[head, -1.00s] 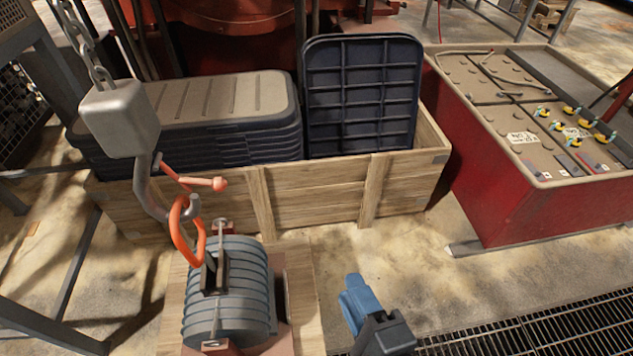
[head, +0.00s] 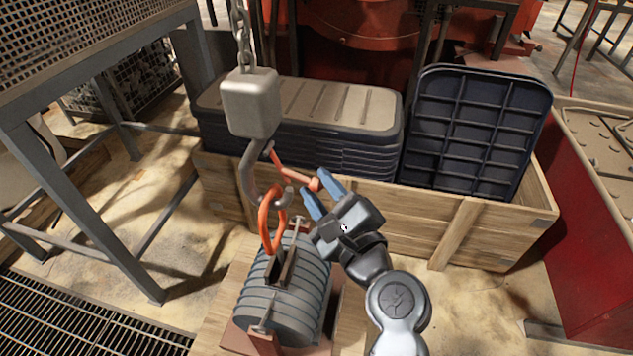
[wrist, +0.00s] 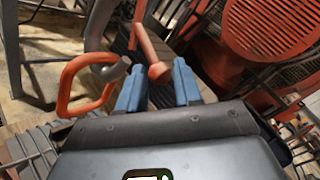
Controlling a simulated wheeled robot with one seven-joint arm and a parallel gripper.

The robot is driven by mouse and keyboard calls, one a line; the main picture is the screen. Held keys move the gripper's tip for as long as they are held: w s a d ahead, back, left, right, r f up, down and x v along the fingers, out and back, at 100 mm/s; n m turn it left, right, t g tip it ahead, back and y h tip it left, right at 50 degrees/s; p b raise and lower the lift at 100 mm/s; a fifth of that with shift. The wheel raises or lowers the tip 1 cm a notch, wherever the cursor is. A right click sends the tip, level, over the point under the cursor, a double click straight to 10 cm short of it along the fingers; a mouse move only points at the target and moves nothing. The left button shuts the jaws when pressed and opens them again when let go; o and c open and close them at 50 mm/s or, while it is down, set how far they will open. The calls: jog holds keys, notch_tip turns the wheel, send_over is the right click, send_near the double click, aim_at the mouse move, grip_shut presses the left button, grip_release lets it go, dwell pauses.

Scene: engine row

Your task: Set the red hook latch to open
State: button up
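The red hook latch (head: 290,168) is a thin bar with a thick knob at its free end. It sticks out from the shank of the grey crane hook (head: 250,175), sloping down to the right, clear of the hook's tip. An orange ring (head: 265,225) hangs in the hook. My gripper (head: 313,181) is open, its blue fingers on either side of the knob. In the wrist view, the latch (wrist: 148,45) reaches down between the fingertips of my gripper (wrist: 158,70). A gap shows beside the knob; contact is unclear.
The grey hook block (head: 250,103) hangs on a chain above. A ribbed cylinder (head: 285,295) stands below the ring. A wooden crate (head: 405,220) with dark lids lies behind. A steel frame table (head: 75,185) is at left, a red bench (head: 600,230) at right.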

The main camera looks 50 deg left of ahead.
jog(key=shift+w+a, duration=0.15)
jog(key=shift+a, duration=0.7)
jog(key=shift+c, duration=0.3)
grip_shut()
